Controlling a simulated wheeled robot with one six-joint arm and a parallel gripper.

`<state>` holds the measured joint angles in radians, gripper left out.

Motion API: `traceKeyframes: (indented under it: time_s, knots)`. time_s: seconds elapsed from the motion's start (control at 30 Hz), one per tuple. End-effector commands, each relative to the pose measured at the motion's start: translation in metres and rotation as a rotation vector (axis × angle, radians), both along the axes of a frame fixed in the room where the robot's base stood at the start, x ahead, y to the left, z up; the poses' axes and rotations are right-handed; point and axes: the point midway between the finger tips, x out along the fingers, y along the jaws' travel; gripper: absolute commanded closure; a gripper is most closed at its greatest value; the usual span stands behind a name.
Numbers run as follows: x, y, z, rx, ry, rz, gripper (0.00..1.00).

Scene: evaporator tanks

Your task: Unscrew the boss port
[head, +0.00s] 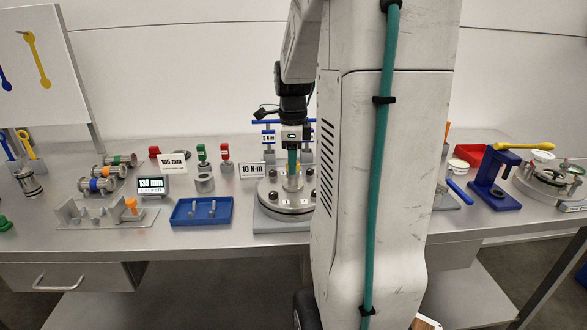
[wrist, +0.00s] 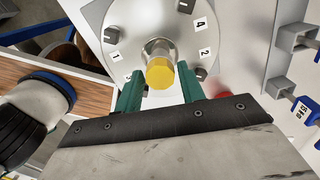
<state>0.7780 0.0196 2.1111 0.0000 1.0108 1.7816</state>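The boss port (wrist: 160,72) has a yellow end on a metallic neck, rising from the centre of a round steel flange (wrist: 128,22) with numbered bolts. In the head view the port (head: 292,182) stands upright on the flange (head: 285,209), partly covered by my gripper (head: 293,164). In the wrist view my gripper (wrist: 161,80) has its two green fingers apart, one on each side of the port, with visible gaps between them and the yellow end. It holds nothing. Whether the fingertips are level with the port's end is hard to tell.
A blue tray (head: 182,221) with small bolts stands left of the flange. A 10 N·m sign (head: 252,171) stands close behind it. A blue press-like stand (head: 497,183) is at the right. My column hides the bench right of the flange.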

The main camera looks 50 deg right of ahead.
Motion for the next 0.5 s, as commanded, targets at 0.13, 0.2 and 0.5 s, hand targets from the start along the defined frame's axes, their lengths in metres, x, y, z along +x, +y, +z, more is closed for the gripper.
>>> traceKeyframes:
  time_s: [0.13, 0.2, 0.5]
  knots:
    - [0.0001, -0.0001, 0.0, 0.0, 0.0, -0.167, 0.61]
    - [0.0001, -0.0001, 0.0, 0.0, 0.0, -0.209, 0.61]
    - [0.0001, -0.0002, 0.0, 0.0, 0.0, -0.519, 0.61]
